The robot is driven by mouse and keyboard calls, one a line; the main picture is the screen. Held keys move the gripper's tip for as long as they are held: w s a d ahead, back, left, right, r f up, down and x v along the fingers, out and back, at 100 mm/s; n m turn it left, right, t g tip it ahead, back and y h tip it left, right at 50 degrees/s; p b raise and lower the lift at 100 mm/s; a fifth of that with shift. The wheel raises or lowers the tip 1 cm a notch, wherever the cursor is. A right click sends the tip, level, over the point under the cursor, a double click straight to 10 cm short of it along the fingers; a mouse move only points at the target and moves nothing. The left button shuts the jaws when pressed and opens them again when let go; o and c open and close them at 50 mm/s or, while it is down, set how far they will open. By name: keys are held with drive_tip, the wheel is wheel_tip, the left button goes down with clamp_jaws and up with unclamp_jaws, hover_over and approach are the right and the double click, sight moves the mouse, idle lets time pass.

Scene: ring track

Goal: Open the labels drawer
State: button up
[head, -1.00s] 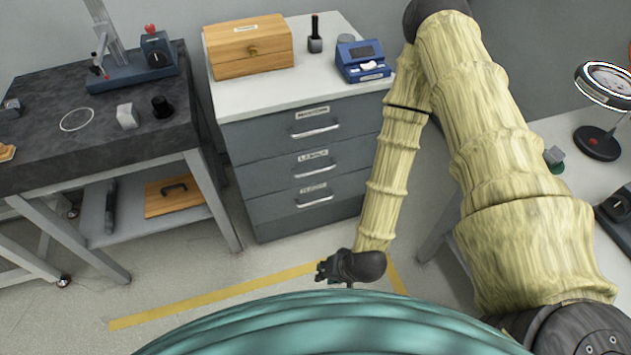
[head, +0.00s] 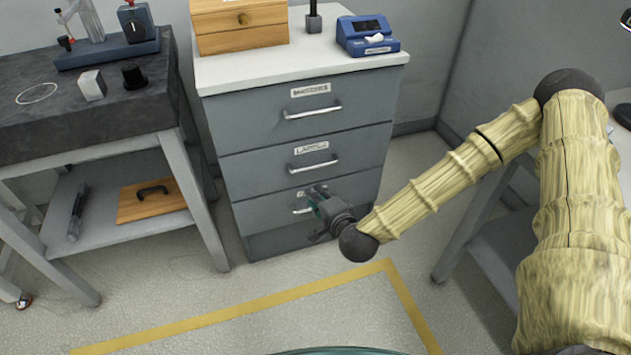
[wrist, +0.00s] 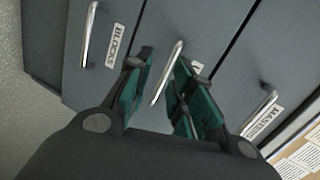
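The labels drawer (head: 255,166) is the middle of three grey drawers, marked by a white label (head: 311,147). It sits flush with the cabinet. Its silver bar handle (head: 314,166) also shows in the wrist view (wrist: 167,74), seen between the two fingers. My gripper (head: 316,196) is open and empty. In the head view it is in front of the cabinet, just below the labels handle and partly covering the bottom drawer's handle. The fingers look apart from the labels handle; the exact gap cannot be told.
The top drawer (head: 250,121) and bottom drawer (head: 265,212) are also shut. A wooden box (head: 240,26) and a blue device (head: 367,35) stand on the cabinet. A dark-topped bench (head: 60,135) is at left. Floor in front, with yellow tape (head: 240,306), is clear.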

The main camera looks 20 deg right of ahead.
sight(316, 168)
drive_tip(key=w+d+b, duration=0.1)
drive_tip(key=w, duration=0.3)
drive_tip(key=w+d+f+m+t+h+b, duration=0.1)
drive_tip(key=w, duration=0.4)
drive_tip(key=w+d+m+b, duration=0.1)
drive_tip(key=w+b, duration=0.1)
drive_tip(key=w, duration=0.2)
drive_tip(key=shift+w+d+f+t, duration=0.15)
drive_tip(key=shift+w+d+t, duration=0.05)
drive_tip(key=shift+d+t, duration=0.1)
drive_tip(key=shift+c, duration=0.2)
clamp_jaws()
